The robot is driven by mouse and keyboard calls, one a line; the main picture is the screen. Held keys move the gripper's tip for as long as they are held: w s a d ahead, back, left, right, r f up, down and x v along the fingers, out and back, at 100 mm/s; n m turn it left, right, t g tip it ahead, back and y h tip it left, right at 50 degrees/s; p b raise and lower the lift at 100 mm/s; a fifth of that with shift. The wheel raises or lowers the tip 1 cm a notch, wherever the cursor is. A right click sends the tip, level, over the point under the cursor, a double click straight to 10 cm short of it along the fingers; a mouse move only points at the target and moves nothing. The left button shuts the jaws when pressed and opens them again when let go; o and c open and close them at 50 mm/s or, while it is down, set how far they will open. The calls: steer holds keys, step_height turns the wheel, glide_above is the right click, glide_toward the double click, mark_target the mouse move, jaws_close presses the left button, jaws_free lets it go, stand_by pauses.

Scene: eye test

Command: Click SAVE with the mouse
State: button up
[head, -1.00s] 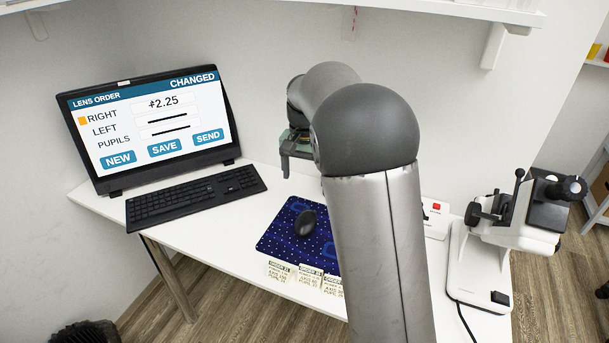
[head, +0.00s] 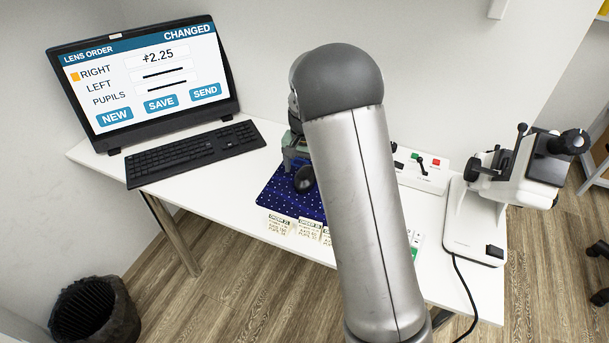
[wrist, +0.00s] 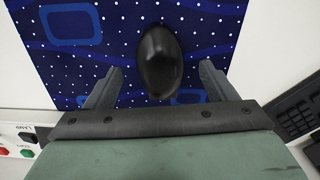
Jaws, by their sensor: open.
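The black mouse (head: 304,179) lies on the dark blue dotted mat (head: 270,190). In the wrist view the mouse (wrist: 160,60) shows between the two finger lines, with mat visible on both sides. My gripper (wrist: 161,66) is open, low over the mat and apart from the mouse; in the head view my arm partly hides it. The monitor (head: 140,85) shows LENS ORDER, CHANGED, +2.25 at RIGHT with an orange mark, and dark bars at LEFT and PUPILS. The SAVE button (head: 161,103) sits between NEW and SEND. I cannot make out a clear pointer.
A black keyboard (head: 195,153) lies left of the mat. Paper order slips (head: 279,226) lie at the table's front edge. A control box (head: 425,170) with coloured buttons and a white instrument (head: 490,205) stand at right. A bin (head: 92,310) is on the floor.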

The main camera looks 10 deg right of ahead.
mark_target(304, 175)
steer(key=shift+f, duration=1.7)
steer(key=c, duration=1.1)
steer(key=shift+s+a, duration=0.5)
steer(key=shift+s, duration=0.3)
steer(key=shift+s+a, duration=0.45)
steer(key=shift+s, duration=0.4)
steer(key=shift+s+a, duration=0.5)
steer(key=shift+s, duration=0.3)
steer(key=o, duration=1.1)
